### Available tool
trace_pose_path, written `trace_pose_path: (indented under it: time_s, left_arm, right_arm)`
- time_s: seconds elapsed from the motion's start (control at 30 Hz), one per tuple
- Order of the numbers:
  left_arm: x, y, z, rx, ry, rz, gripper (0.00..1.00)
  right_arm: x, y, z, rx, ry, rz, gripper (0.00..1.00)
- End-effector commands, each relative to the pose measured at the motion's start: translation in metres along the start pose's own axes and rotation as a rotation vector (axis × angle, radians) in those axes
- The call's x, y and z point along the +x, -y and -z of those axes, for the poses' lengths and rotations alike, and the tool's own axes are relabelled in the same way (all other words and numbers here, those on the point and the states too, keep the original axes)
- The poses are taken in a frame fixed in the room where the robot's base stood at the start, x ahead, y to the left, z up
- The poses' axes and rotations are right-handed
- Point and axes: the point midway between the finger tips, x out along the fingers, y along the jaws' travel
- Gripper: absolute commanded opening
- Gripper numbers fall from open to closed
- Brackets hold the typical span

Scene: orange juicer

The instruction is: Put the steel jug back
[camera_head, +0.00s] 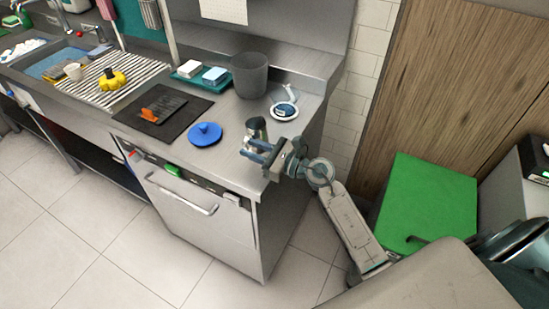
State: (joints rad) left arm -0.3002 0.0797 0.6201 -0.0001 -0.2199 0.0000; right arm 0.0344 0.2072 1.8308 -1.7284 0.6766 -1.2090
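A small steel jug (256,127) stands upright near the front right of the steel counter. The fingers hide the lower part of the jug. I cannot tell whether they touch it.
A grey bin (250,76) and a white round dish (284,110) stand behind the jug. A blue lid (205,133) and a dark mat (140,120) with an orange item (162,108) lie to the left. A green-topped box (428,205) stands at right.

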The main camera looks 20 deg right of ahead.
Motion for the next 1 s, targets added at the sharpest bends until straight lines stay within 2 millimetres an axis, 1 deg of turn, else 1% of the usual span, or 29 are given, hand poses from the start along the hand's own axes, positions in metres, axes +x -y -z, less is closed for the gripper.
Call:
trace_pose_path:
  time_s: [0.03, 0.2, 0.4, 0.6, 0.77, 1.0]
  left_arm:
    - [0.009, 0.0, -0.001, 0.0, 0.0, 0.0, 0.44]
    - [0.022, -0.001, -0.002, 0.0, 0.003, 0.0, 0.44]
    - [0.03, -0.002, 0.002, 0.0, -0.002, 0.0, 0.44]
    - [0.034, -0.002, 0.006, 0.0, -0.008, 0.0, 0.44]
    - [0.034, -0.002, 0.009, 0.0, -0.012, 0.0, 0.44]
    - [0.034, -0.002, 0.007, 0.001, -0.008, 0.0, 0.44]
  right_arm:
    - [-0.012, 0.0, 0.006, -0.006, -0.005, -0.001, 0.27]
    - [-0.047, -0.001, 0.006, -0.004, -0.005, -0.002, 0.27]
    - [-0.075, -0.001, 0.004, -0.002, -0.003, -0.002, 0.27]
    - [-0.089, 0.0, 0.002, -0.001, -0.001, 0.0, 0.27]
    - [-0.091, 0.0, 0.001, 0.001, 0.0, -0.001, 0.27]
    - [-0.091, 0.0, 0.0, 0.001, 0.0, 0.0, 0.27]
